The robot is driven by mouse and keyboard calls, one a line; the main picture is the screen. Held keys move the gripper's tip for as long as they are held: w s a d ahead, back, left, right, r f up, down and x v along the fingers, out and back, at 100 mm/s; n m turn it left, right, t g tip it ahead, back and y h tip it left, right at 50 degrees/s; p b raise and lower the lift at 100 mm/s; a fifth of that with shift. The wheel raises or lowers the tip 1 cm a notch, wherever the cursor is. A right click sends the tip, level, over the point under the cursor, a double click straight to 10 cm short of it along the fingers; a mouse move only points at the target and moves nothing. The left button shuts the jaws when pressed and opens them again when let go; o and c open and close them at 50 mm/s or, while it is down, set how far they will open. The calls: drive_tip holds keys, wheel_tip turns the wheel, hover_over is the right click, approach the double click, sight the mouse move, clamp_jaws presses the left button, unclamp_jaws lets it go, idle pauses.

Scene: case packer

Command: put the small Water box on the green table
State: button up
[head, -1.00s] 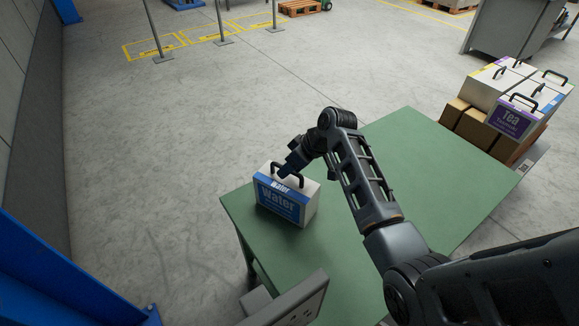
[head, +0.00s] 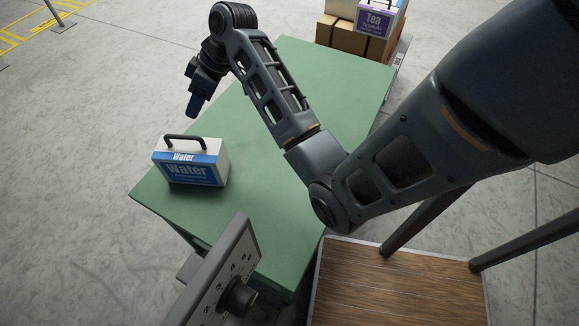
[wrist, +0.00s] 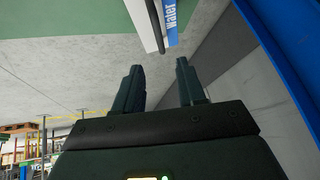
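The small Water box (head: 196,170), white with a blue label and a black handle on top, stands upright on the green table (head: 290,90) near its left end. My gripper (head: 193,98) is beyond and above the box in the head view, clear of its handle. In the wrist view my gripper (wrist: 160,76) shows two fingers spread apart with nothing between them. Part of the Water box (wrist: 171,18) shows at the top of that view, past the fingertips, with the green table (wrist: 60,16) at the upper left.
A purple-labelled Tea box (head: 376,20) sits on brown cartons (head: 345,38) past the table's far end. A grey control panel (head: 222,275) stands at the near edge, beside a wooden surface (head: 395,290). A blue post (wrist: 285,55) shows in the wrist view.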

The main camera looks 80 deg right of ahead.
drive_tip(key=s+a+f+m+t+h, duration=0.1)
drive_tip(key=s+a+f+t+h, duration=0.1)
drive_tip(key=s+a+f, duration=0.4)
drive_tip(key=s+a+f+m+t+h, duration=0.1)
drive_tip(key=s+a+f, duration=0.2)
drive_tip(key=s+a, duration=0.65)
drive_tip(key=s+a+r+t, duration=0.3)
drive_tip(key=s+a+r, duration=0.2)
drive_tip(key=s+r, duration=0.2)
drive_tip(key=s+a+r+n+t+y, duration=0.1)
drive_tip(key=s+a+r+t, duration=0.2)
drive_tip(key=s+r, duration=0.5)
wheel_tip(320, 180, up, 2)
drive_tip(key=shift+s+a+r, duration=0.15)
drive_tip(key=shift+s+a, duration=0.1)
drive_tip(key=shift+a, duration=0.6)
